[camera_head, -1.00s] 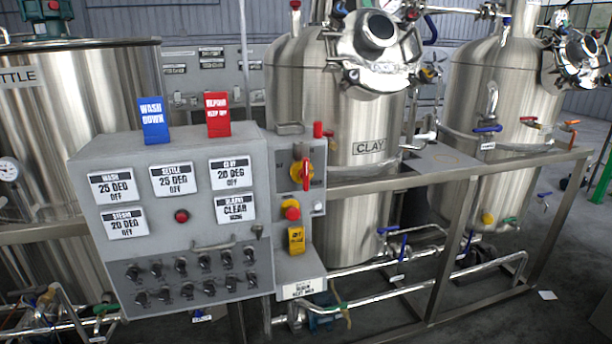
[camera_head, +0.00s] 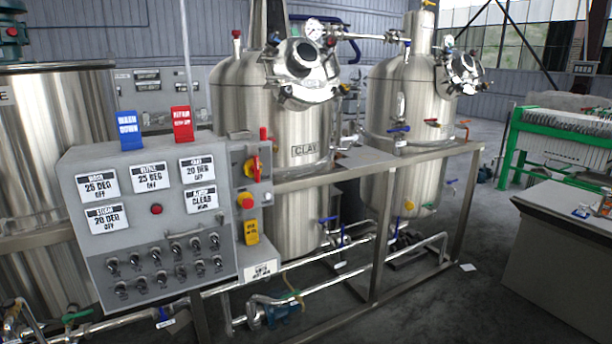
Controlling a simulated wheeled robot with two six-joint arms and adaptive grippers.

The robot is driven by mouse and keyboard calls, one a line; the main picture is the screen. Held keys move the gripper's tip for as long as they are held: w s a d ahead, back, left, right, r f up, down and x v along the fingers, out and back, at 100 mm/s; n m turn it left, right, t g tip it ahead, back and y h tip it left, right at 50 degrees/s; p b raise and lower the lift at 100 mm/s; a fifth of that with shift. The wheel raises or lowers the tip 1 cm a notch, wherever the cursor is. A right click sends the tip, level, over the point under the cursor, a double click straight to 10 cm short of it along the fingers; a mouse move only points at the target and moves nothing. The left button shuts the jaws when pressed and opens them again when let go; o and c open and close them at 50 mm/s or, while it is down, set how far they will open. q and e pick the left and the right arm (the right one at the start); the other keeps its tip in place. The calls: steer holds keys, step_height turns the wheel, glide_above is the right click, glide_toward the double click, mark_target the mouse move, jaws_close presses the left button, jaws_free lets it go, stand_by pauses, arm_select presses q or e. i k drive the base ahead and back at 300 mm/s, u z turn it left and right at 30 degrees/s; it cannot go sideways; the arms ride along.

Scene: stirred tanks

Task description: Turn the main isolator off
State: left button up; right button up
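The main isolator (camera_head: 252,168) appears to be the red rotary handle on a yellow plate, on the narrow right-hand section of the grey control panel (camera_head: 75,225). Its red handle stands near upright, tilted slightly; its position lettering is too small to read. Below it is a red mushroom button (camera_head: 246,201) on a yellow base, then a yellow tag (camera_head: 251,232). A small red part (camera_head: 263,134) sticks up above the isolator. Neither of my grippers shows in the head view.
Steel tanks stand behind the panel, including the one labelled CLAY (camera_head: 304,149). A steel frame (camera_head: 375,240) and low pipes (camera_head: 320,258) extend right of the panel. A grey bench (camera_head: 565,250) stands at the right. Open floor (camera_head: 450,305) lies between the frame and bench.

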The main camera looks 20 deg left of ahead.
mark_target(251, 168)
steer(key=z, duration=0.45)
steer(key=i, duration=1)
steer(key=u, duration=0.45)
